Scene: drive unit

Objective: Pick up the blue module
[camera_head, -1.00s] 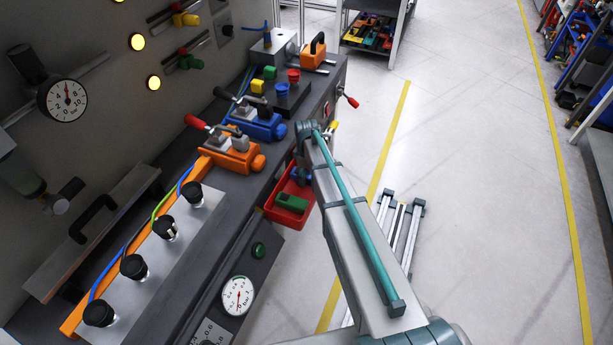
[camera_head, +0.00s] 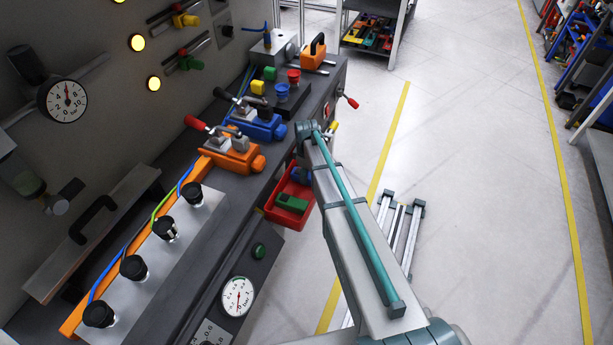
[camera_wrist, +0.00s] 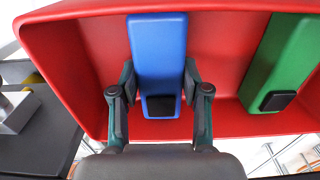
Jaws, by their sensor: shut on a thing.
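The blue module (camera_wrist: 159,52) lies in the red bin in the wrist view, long side pointing away from me, with a black pad at its near end. My gripper (camera_wrist: 159,88) has one finger on each side of the blue module and is shut on it. The module still sits inside the red bin (camera_wrist: 85,60). In the head view the blue module (camera_head: 301,174) shows only in part, mostly hidden by my arm. My gripper is hidden there behind the arm.
A green module (camera_wrist: 283,60) lies in the same bin, right of the blue one. The bin (camera_head: 272,209) hangs at the bench's front edge. Orange (camera_head: 232,157) and blue (camera_head: 258,126) clamp units stand on the bench.

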